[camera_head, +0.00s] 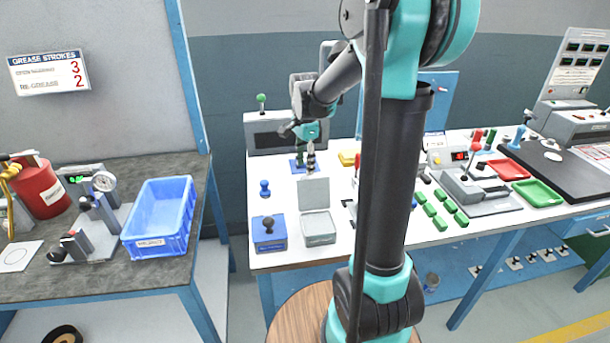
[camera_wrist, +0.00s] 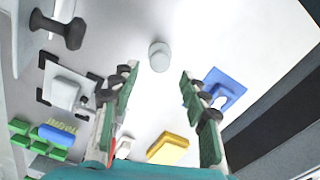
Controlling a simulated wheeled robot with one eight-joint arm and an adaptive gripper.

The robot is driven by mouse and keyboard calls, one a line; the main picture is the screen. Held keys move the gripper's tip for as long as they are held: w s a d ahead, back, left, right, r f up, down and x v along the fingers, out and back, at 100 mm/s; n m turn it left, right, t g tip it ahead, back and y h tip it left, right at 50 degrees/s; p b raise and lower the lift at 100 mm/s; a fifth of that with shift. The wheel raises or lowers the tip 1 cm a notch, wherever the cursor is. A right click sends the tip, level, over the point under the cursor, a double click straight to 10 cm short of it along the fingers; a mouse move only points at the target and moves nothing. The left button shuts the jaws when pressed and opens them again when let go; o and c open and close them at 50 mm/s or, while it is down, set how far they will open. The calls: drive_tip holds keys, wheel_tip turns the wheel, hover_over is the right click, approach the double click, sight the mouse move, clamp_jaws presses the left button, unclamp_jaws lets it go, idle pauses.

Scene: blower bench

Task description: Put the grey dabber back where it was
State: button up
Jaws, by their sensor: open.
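My gripper (camera_head: 305,160) is open over the far left part of the white bench, and its green-padded fingers (camera_wrist: 158,82) are apart in the wrist view. A short pale grey cylinder (camera_wrist: 158,55) shows between and beyond the fingertips, with nothing held between the pads. It looks like the grey dabber, but I cannot be sure. I cannot make it out in the head view. A blue square plate (camera_wrist: 225,88) lies beside the right finger in the wrist view; it also shows under the gripper in the head view (camera_head: 298,166).
A blue dabber (camera_head: 264,188), a blue box with a dark knob (camera_head: 269,232) and an open grey tin (camera_head: 318,228) stand at the front left. A yellow block (camera_wrist: 168,148) lies near the fingers. Green blocks (camera_head: 440,223) are to the right. My arm hides the middle bench.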

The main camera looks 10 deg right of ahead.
sight(305, 177)
drive_tip(key=shift+r, duration=2.8)
